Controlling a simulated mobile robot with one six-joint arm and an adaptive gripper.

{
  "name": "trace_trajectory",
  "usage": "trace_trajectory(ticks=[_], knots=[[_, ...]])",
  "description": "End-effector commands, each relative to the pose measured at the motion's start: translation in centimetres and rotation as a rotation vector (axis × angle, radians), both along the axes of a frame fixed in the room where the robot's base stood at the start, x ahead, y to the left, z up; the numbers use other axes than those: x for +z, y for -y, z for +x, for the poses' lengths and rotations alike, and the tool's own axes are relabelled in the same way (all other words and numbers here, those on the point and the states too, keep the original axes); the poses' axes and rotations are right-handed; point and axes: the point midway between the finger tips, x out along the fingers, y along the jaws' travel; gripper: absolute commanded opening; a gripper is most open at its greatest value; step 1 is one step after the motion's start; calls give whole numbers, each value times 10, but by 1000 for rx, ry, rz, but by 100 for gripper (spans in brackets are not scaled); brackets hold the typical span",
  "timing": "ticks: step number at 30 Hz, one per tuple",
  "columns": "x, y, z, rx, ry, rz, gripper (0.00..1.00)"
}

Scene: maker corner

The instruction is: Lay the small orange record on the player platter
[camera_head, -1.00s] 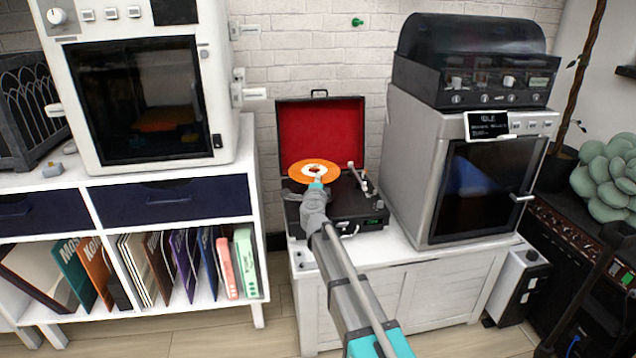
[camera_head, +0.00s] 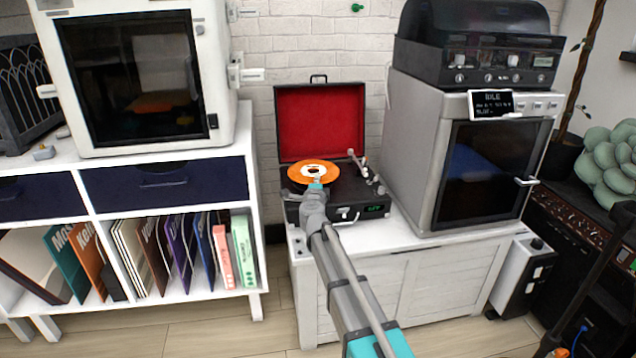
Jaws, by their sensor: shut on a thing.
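The small orange record (camera_head: 304,171), with a white label and dark centre hole, is in my gripper (camera_head: 317,181) and lies roughly flat over the left part of the record player (camera_head: 345,199). My gripper is shut on the record's near edge. The player is a black suitcase type with its red-lined lid (camera_head: 320,122) open at the back. Its tonearm (camera_head: 360,167) is on the right of the deck. The platter is mostly hidden under the record, and I cannot tell whether the record touches it.
The player stands on a white cabinet (camera_head: 420,262). A grey machine (camera_head: 470,165) stands close on its right. A white shelf unit (camera_head: 257,240) with record sleeves is on the left, with a white-framed machine (camera_head: 145,80) on top.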

Motion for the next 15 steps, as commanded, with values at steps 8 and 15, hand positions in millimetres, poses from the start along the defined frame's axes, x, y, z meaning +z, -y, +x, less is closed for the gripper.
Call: trace_trajectory(ticks=[8,15], knots=[[-12,-1,0,1,0,0,0],[-12,-1,0,1,0,0,0]])
